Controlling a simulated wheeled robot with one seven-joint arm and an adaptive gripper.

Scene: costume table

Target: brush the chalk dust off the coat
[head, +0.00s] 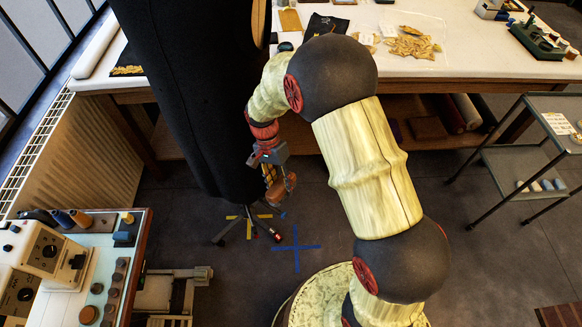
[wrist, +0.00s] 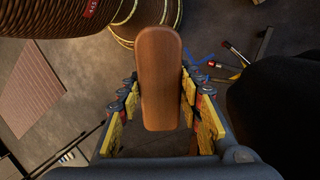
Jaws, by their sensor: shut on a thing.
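The long black coat (head: 205,90) hangs upright on a stand in front of the white table. I cannot make out chalk dust on the side that shows. My gripper (head: 275,177) is beside the coat's lower right edge, shut on a brown wooden brush (head: 283,190). In the wrist view the brush (wrist: 160,75) sits between my two fingers, its smooth wooden back facing the camera and its bristles hidden. A dark shape at the right of the wrist view, seemingly the coat (wrist: 282,108), is close to the fingers, with a gap between it and the brush.
The white table (head: 475,65) behind holds fabric pieces and tools. A grey trolley (head: 545,103) stands at right. At lower left is a bench (head: 65,305) with machines and spools. A radiator (head: 95,150) lines the left wall. Blue tape (head: 296,248) marks open floor near the stand's feet.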

